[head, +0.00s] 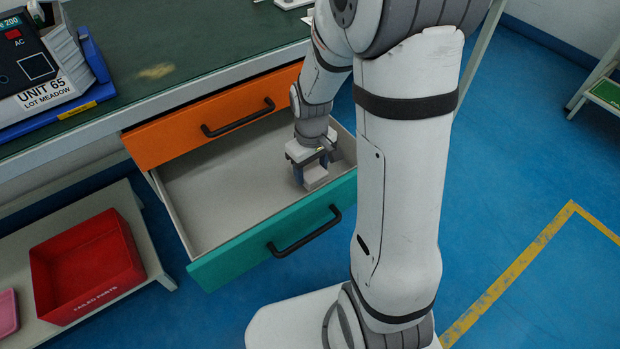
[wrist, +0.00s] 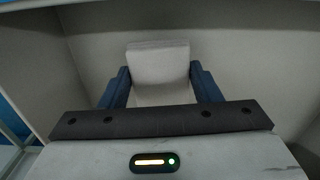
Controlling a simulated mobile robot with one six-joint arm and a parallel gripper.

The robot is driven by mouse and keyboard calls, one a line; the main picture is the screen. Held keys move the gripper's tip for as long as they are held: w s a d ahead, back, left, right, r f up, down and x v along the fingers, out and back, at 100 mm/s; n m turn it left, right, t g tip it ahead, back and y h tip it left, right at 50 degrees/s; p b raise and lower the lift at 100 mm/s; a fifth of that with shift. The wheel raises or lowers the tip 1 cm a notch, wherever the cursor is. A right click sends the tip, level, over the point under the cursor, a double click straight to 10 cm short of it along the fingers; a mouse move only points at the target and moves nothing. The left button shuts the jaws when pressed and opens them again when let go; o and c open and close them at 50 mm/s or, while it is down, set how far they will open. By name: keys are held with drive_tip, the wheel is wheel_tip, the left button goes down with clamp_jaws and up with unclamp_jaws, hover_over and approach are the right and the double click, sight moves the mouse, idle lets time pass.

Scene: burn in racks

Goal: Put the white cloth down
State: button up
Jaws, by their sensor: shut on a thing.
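The white cloth (wrist: 160,72) is a pale, folded block in the wrist view, held between the two blue fingers of my gripper (wrist: 160,88). In the head view the cloth (head: 315,174) shows at the tips of my gripper (head: 311,173), inside the open drawer with the teal front (head: 240,245). My gripper points down at the drawer's right part. The drawer floor (head: 215,190) around it is pale and bare. I cannot tell whether the cloth touches the floor.
An orange drawer (head: 165,140) above is shut. A green-topped bench (head: 190,50) carries a device (head: 35,65) labelled UNIT 65 at the left. A red bin (head: 85,265) stands on a low shelf (head: 100,205) at lower left. Blue floor (head: 520,180) is clear at right.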

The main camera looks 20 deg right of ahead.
sight(311, 170)
drive_tip(key=shift+f+b, duration=0.45)
drive_tip(key=shift+f, duration=1.05)
drive_tip(key=shift+f, duration=0.1)
drive_tip(key=o, duration=1.3)
wheel_tip(311, 170, up, 12)
drive_tip(key=r+p, duration=0.1)
drive_tip(key=p, duration=0.4)
drive_tip(key=s+r+m+t, duration=0.1)
drive_tip(key=s+r+m, duration=0.3)
drive_tip(key=s, duration=0.8)
wheel_tip(311, 170, up, 3)
drive_tip(key=shift+s+a+f, duration=0.2)
drive_tip(key=shift+s+a, duration=0.1)
drive_tip(key=shift+a, duration=0.1)
